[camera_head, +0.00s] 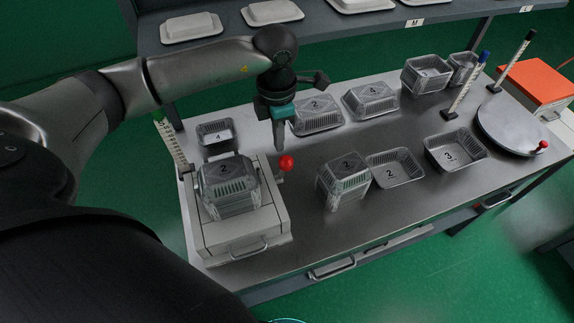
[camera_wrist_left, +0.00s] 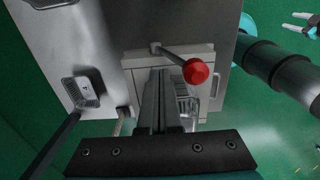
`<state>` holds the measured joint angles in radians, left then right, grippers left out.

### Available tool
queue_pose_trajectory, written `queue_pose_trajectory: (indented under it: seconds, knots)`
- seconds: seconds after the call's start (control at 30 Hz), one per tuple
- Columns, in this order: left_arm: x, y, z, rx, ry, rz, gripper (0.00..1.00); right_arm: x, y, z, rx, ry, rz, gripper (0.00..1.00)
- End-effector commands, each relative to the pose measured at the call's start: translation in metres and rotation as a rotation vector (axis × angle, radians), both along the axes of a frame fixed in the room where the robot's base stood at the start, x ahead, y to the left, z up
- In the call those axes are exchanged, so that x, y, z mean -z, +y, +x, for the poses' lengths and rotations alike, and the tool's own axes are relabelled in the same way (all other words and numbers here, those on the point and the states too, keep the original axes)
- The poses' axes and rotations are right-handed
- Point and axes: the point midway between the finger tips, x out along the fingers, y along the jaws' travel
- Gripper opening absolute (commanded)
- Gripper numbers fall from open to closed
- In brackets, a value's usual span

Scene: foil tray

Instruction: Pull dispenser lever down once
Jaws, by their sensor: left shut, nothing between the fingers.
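The grey dispenser (camera_head: 213,240) stands at the left end of the table. A stack of clear foil trays (camera_head: 232,208) marked 2 sits on it. Its lever ends in a red knob (camera_head: 286,162) on the right side; the lever rod and the red knob (camera_wrist_left: 196,71) also show in the left wrist view. My left gripper (camera_head: 280,143) is shut and empty, pointing down just above and behind the knob. In the left wrist view its fingers (camera_wrist_left: 160,95) lie beside the knob, with a gap between them in the picture. Contact is not visible.
A tray stack (camera_head: 340,185) stands right of the dispenser, with more trays (camera_head: 397,167) beyond. A small tray (camera_head: 215,132) and a marked post (camera_head: 173,143) are behind the dispenser. A shelf (camera_head: 330,26) crosses the back. Pale prongs at the left wrist view's edge may be my right gripper.

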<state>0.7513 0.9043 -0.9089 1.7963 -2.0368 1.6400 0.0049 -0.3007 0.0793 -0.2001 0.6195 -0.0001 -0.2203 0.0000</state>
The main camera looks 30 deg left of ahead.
Motion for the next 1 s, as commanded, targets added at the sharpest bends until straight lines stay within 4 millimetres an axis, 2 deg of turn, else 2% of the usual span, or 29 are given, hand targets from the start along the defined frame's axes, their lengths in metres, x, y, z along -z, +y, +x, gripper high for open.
queue_pose_trajectory:
  seconds: [0.03,0.2,0.63,1.0]
  knots:
    - [0.01,0.0,0.0,0.0,0.001,-0.001,0.0,0.008,0.0,0.0,0.0,0.0,0.0,0.5]
    - [0.017,0.0,0.0,0.001,0.0,-0.001,0.0,0.013,0.0,0.0,0.0,0.0,0.0,0.5]
    - [0.017,-0.002,-0.001,0.001,0.0,-0.001,0.0,0.011,0.0,0.001,0.0,-0.001,-0.001,0.5]
    - [0.016,-0.012,-0.01,0.002,0.001,-0.001,0.0,0.007,-0.001,0.001,0.0,-0.001,-0.001,0.5]
